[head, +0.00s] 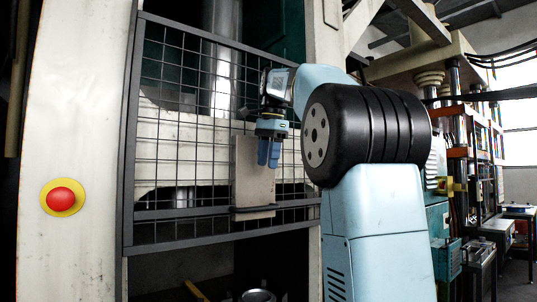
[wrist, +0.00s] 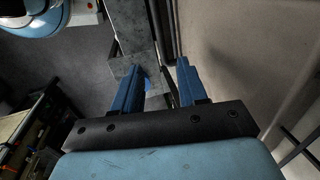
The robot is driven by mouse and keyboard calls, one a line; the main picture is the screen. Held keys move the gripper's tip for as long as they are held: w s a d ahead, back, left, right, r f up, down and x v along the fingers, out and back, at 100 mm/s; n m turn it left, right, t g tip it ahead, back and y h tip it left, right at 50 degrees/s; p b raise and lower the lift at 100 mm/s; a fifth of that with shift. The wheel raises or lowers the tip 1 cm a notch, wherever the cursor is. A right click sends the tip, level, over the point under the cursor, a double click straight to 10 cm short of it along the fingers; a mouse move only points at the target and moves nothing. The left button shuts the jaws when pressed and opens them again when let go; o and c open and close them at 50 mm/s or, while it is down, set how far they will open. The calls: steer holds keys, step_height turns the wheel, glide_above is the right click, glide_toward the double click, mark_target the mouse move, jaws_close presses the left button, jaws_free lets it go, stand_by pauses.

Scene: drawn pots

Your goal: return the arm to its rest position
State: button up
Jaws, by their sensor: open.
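My gripper (head: 269,163) hangs at the end of my bent arm, with its blue fingers pointing down. It is in front of a plain tan board (head: 254,190) at the mesh gate, and I cannot tell how far apart they are. In the wrist view the two blue fingers of my gripper (wrist: 160,70) stand apart with nothing held between them. A grey plate (wrist: 133,62) shows beyond the fingertips. My arm is raised and folded, with its large black joint to the right of the gripper.
A black wire mesh gate (head: 165,150) stands behind my gripper. A red button on a yellow base (head: 62,197) is on the pale panel at left. Machines and benches (head: 483,250) line the right side.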

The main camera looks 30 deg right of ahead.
steer(key=shift+s+r, duration=0.15)
steer(key=shift+r, duration=0.45)
steer(key=s+a+f+n+t, duration=0.1)
steer(key=s+a+f+n, duration=0.2)
steer(key=s+f+n, duration=0.2)
steer(key=s+a+f+n+t, duration=0.1)
steer(key=s+a+f+n, duration=0.2)
steer(key=s+f, duration=0.8)
steer(key=s+a+f+n+t, duration=0.1)
steer(key=s+a+f+n, duration=0.3)
steer(key=f, duration=1.4)
steer(key=s+n, duration=0.3)
steer(key=s, duration=0.2)
steer(key=shift+n, duration=0.4)
